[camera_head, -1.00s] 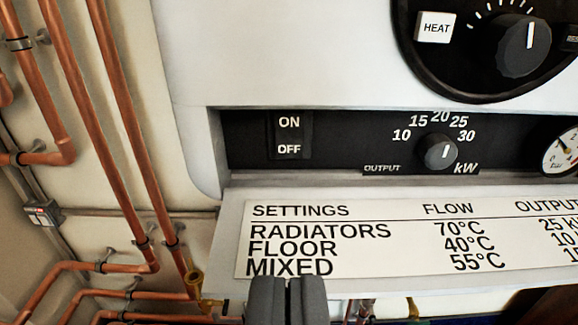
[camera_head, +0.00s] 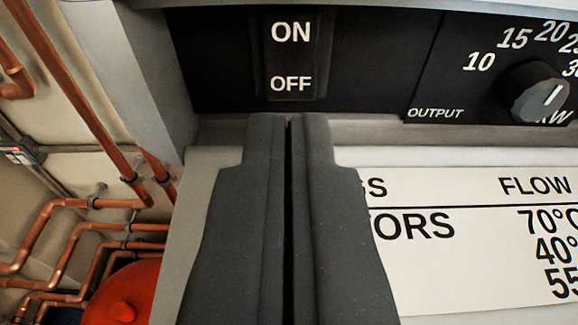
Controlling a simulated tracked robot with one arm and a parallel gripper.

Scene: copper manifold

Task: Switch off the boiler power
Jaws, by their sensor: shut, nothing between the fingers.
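The boiler power switch (camera_head: 293,57) is a black rocker marked ON at the top and OFF at the bottom, set in the black control panel (camera_head: 222,60). My gripper (camera_head: 288,118) is shut and empty, its two dark fingers pressed side by side. In the picture its tips lie just below the OFF end of the rocker, in front of the pale ledge under the panel. Whether the tips touch anything cannot be told. Which way the rocker is tipped is not clear.
The output knob (camera_head: 536,92) sits to the right of the switch. Below the panel is a white settings label (camera_head: 470,240), partly hidden by my fingers. Copper pipes (camera_head: 60,60) run down the wall at the left, with a red round object (camera_head: 124,295) low down.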

